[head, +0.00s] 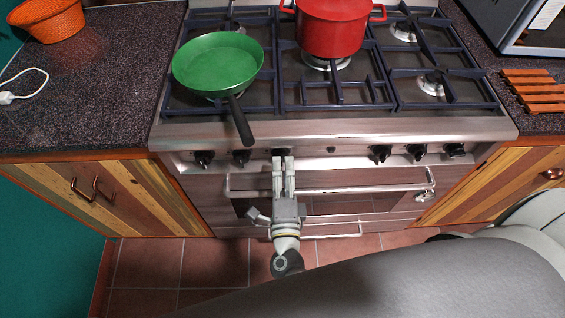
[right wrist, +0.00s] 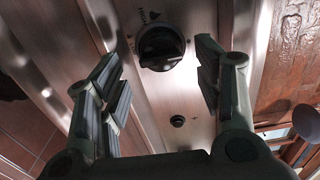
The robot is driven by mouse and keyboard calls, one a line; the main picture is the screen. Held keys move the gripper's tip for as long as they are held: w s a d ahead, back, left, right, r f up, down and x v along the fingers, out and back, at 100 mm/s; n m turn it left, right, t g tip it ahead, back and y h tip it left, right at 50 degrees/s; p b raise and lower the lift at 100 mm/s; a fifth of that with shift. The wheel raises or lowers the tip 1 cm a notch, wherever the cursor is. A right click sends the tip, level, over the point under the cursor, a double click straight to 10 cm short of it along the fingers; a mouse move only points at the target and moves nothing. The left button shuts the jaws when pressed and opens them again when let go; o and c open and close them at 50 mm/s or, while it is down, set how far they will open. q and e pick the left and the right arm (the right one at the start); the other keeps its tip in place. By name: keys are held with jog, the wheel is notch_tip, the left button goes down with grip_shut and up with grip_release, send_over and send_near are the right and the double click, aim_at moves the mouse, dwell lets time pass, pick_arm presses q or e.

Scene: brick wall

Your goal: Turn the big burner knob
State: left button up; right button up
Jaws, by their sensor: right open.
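A row of black burner knobs runs along the steel front panel of the stove (head: 330,130). My right gripper (head: 283,161) is open and points at the knob (head: 280,153) left of the panel's middle, mostly hidden behind the fingertips. In the right wrist view this black knob (right wrist: 160,47) sits ahead, between the lines of the two spread fingers (right wrist: 162,75). A gap shows on both sides, and I see no clear contact. Printed marks lie beside the knob. Which knob is the big burner's cannot be read. My left gripper is not in view.
A green pan (head: 217,62) sits on the left burners, its handle overhanging the front edge. A red pot (head: 330,28) stands at the back middle. The oven handle (head: 340,189) runs below the knobs. A small button (right wrist: 177,121) is near the knob.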

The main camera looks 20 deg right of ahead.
jog(key=shift+v, duration=2.5)
jog(key=s+a+f+n+g+y, duration=0.1)
jog(key=s+f+n+g+y, duration=0.25)
jog(key=f+n, duration=0.7)
jog(key=s+a+f+n+g+y, duration=0.25)
jog(key=f+n+y, duration=0.2)
jog(key=f, duration=1.05)
jog(key=s+d+f+n+g+h, duration=0.1)
jog(key=s+d+f+n+g, duration=0.2)
jog(key=s+d+f, duration=0.2)
jog(key=s+d+f+n+g+h, duration=0.1)
jog(key=s+d+f+n+g, duration=0.2)
jog(key=s, duration=0.8)
jog(key=s+d+f+n+g+h, duration=0.1)
jog(key=s+d+f+n+g, duration=0.2)
jog(key=s+d+f, duration=0.4)
notch_tip(320, 180, down, 3)
jog(key=shift+s+d+r+g, duration=0.1)
jog(key=shift+s+d+g, duration=0.2)
jog(key=shift+s+g, duration=0.35)
